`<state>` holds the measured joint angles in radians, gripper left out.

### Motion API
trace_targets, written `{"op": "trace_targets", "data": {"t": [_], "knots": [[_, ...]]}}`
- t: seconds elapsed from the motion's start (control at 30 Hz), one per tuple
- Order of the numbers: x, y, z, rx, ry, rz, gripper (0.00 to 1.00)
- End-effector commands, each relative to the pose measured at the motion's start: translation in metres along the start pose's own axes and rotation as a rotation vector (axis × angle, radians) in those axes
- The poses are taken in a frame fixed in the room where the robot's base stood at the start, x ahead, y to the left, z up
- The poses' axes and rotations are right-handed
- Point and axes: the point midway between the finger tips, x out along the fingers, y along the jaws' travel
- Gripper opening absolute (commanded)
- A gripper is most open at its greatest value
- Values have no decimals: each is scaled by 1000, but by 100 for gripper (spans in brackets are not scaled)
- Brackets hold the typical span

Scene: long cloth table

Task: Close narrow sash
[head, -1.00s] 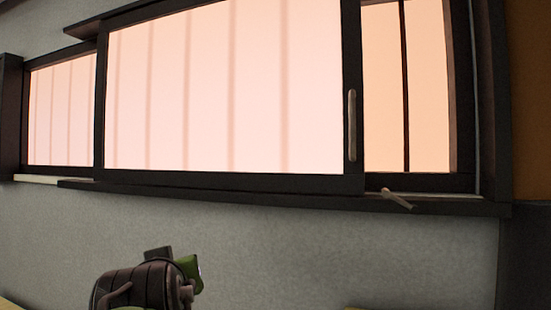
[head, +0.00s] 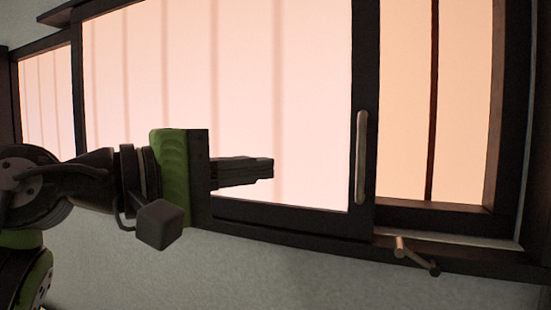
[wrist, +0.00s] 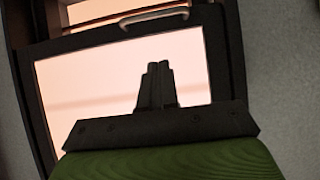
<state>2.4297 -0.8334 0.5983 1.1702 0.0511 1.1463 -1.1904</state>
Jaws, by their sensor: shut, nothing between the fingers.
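The large sliding sash (head: 225,210) has a dark frame and a pale glowing pane. A vertical bar handle (head: 361,157) sits on its right stile. Right of that stile a narrower bay (head: 465,100) shows an orange pane with a dark upright. My gripper (head: 272,168) is shut and empty, in front of the large pane and left of the handle, apart from it. In the wrist view the shut fingers (wrist: 157,68) point toward the bar handle (wrist: 155,17), which lies beyond them across the sash frame.
A small peg-like lever (head: 415,255) sticks out from the dark sill below the narrower bay. Another paned section (head: 45,95) is at the far left. The grey wall (head: 200,270) below the sill is bare.

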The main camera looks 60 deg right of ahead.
Motion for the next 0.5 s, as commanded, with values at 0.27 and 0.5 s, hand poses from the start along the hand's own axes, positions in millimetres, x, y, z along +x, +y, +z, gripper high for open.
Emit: {"op": "trace_targets", "data": {"t": [0.27, 0.5], "knots": [[64, -3, 1, 2, -1, -5, 0], [99, -4, 21, 5, 2, -4, 0]]}}
